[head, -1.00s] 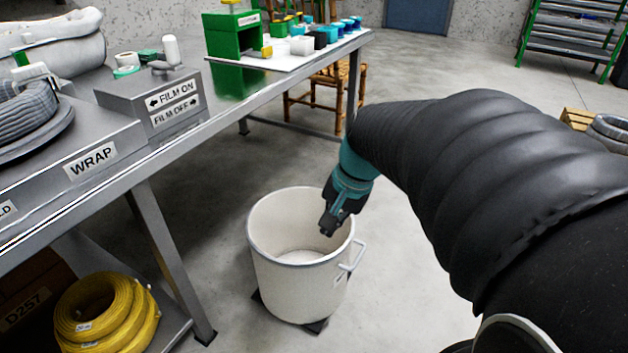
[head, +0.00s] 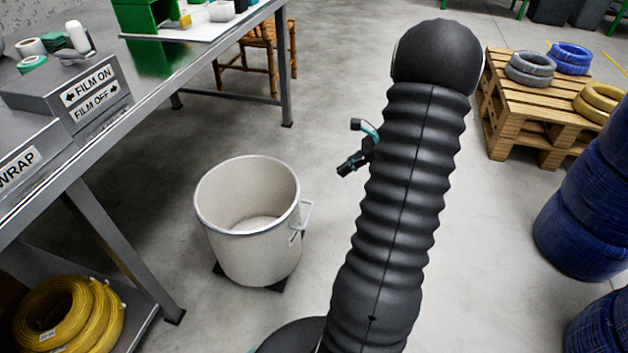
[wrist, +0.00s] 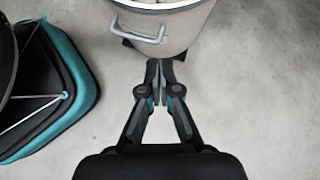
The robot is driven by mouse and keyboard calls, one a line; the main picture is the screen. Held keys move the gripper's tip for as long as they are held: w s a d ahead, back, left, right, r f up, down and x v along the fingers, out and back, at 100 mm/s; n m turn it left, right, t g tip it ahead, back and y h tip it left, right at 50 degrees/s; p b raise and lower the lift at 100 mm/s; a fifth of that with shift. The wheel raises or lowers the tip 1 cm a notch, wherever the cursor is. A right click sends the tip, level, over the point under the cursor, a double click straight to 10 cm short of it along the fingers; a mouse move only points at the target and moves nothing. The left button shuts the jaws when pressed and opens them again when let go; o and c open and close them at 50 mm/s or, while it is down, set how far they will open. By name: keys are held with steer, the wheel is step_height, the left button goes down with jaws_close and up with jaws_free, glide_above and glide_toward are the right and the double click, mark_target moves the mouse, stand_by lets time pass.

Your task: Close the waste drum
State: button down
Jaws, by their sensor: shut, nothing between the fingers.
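The waste drum (head: 246,252) is a round, off-white bin standing on the floor on a dark base, with a metal handle on its right side. Its top is open and pale material shows inside. The drum's side and handle also show at the top of the wrist view (wrist: 187,28). My gripper (head: 346,168) is to the right of the drum, apart from it, partly hidden behind my arm. In the wrist view my gripper (wrist: 159,66) has its fingertips together and empty, close to the drum's handle in the picture. I see no lid.
A metal workbench (head: 150,105) runs along the left, with yellow cable coils (head: 65,318) below. A wooden chair (head: 262,55) stands behind. A pallet with coils (head: 515,110) and blue cable reels (head: 585,225) are at right. The floor between drum and pallet is clear.

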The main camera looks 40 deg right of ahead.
steer(key=b, duration=0.2)
glide_toward(306, 201)
steer(key=w+a+f, duration=0.1)
steer(key=w+a, duration=0.1)
steer(key=shift+w+a+f, duration=0.1)
steer(key=shift+w+a, duration=0.15)
steer(key=shift+a, duration=0.35)
steer(key=shift+w+a+f, duration=0.1)
steer(key=shift+w+a, duration=0.1)
steer(key=shift+a, duration=0.35)
steer(key=shift+w+a, duration=0.25)
steer(key=shift+a, duration=0.1)
steer(key=shift+w+a+r, duration=0.1)
steer(key=shift+w+a, duration=0.15)
steer(key=shift+a, duration=0.15)
